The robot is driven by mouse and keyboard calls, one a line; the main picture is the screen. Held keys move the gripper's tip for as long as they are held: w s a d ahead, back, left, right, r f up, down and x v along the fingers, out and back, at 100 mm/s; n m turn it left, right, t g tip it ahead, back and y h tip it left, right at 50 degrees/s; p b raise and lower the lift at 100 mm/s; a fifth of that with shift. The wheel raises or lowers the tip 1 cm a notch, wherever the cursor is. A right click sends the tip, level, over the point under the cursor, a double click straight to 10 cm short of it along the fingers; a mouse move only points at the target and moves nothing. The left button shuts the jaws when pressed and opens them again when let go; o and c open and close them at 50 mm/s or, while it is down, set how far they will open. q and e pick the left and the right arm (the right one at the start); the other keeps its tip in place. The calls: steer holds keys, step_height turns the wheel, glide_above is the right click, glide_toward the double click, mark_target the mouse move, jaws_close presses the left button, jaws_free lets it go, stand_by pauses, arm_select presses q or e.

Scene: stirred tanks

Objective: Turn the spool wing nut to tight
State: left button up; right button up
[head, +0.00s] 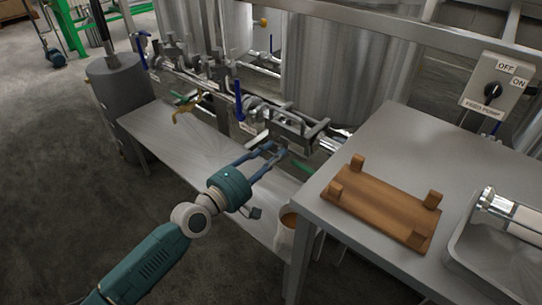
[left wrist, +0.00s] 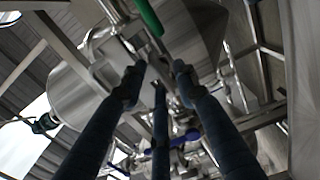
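My left gripper (head: 275,150) reaches in from the lower left, at a piece of the steel pipework (head: 292,124) in front of the large tank. In the left wrist view its dark blue fingers (left wrist: 158,72) stand apart, with a gap between the tips. A narrow metal part (left wrist: 140,50) lies just beyond the tips; I cannot tell whether they touch it. I cannot clearly pick out the spool wing nut; it is too small or partly hidden by the fingers. My right gripper is not in view.
A green handle (left wrist: 149,16) lies close beyond the fingers. A blue valve handle (head: 238,101) stands left of the pipework. A steel table (head: 385,150) at the right bears a wooden rack (head: 380,203). A switch box (head: 497,88) reads FEED PUMP. A low bench (head: 185,150) has clear space.

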arm_select(q)
jaws_close()
steer(key=shift+m, duration=0.5)
steer(key=m, duration=0.3)
steer(key=shift+m, duration=0.4)
steer(key=shift+s+d+f+m+p, duration=0.1)
steer(key=shift+m+p, duration=0.7)
steer(key=shift+m, duration=1.45)
steer(key=shift+w+f+m+p, duration=0.1)
steer(key=shift+m+p, duration=0.7)
steer(key=shift+m, duration=1.4)
steer(key=shift+s+d+f+m+p, duration=0.1)
steer(key=shift+m+p, duration=0.7)
steer(key=shift+m, duration=1.45)
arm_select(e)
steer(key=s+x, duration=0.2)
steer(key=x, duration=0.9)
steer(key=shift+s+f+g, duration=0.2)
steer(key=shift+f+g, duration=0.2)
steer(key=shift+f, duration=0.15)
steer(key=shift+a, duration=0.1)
